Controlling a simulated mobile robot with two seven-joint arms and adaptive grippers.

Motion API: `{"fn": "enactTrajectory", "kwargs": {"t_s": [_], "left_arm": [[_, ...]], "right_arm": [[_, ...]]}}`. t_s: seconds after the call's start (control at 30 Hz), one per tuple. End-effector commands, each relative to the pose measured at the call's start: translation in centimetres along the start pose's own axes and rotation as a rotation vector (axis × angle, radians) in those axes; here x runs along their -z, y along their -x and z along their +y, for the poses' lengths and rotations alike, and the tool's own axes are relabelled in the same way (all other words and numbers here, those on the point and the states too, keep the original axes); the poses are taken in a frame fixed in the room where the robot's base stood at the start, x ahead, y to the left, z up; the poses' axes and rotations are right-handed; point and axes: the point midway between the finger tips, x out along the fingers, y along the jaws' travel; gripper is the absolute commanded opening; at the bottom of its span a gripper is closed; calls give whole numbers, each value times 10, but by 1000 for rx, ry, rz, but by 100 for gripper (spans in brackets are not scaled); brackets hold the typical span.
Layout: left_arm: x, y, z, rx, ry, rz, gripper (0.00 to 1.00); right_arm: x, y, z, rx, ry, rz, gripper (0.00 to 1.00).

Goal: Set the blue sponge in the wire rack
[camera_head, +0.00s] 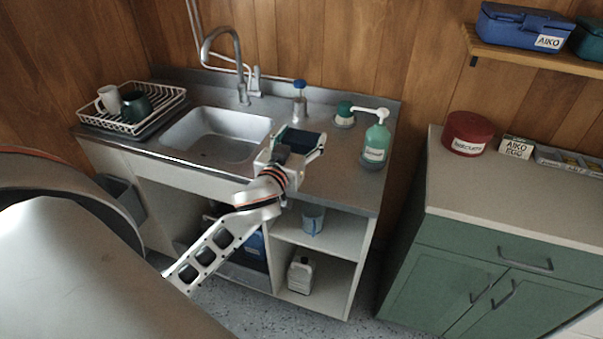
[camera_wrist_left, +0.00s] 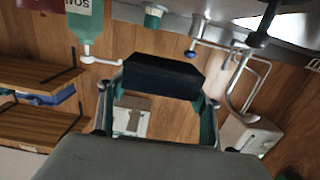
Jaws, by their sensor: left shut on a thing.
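The blue sponge (camera_head: 300,138), dark navy, is held by my left gripper (camera_head: 296,147) above the counter, right of the sink. In the left wrist view the sponge (camera_wrist_left: 162,76) sits between the two fingers of my left gripper (camera_wrist_left: 158,92), which is shut on it. The white wire rack (camera_head: 112,124) stands on the counter left of the sink, well away from the gripper. My right gripper is in neither view.
The sink basin (camera_head: 215,135) and its tall tap (camera_head: 240,60) lie between the gripper and the rack. A green soap bottle (camera_head: 376,142), a green-topped pot (camera_head: 344,115) and a blue-topped dispenser (camera_head: 300,100) stand on the counter. A green cabinet (camera_head: 450,265) stands to the right.

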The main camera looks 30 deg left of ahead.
Motion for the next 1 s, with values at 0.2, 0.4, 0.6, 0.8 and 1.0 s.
{"fn": "enactTrajectory", "kwargs": {"t_s": [0.2,0.4,0.6,0.8,1.0], "left_arm": [[-52,-2,0,1,-2,-3,49],[-69,-4,0,1,0,0,49],[-94,-4,0,1,0,-3,48],[-108,-5,0,0,1,0,49],[-107,-5,0,0,0,1,49]], "right_arm": [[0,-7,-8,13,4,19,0],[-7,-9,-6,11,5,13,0],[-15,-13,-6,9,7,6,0],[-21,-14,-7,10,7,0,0],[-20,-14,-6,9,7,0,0]]}}
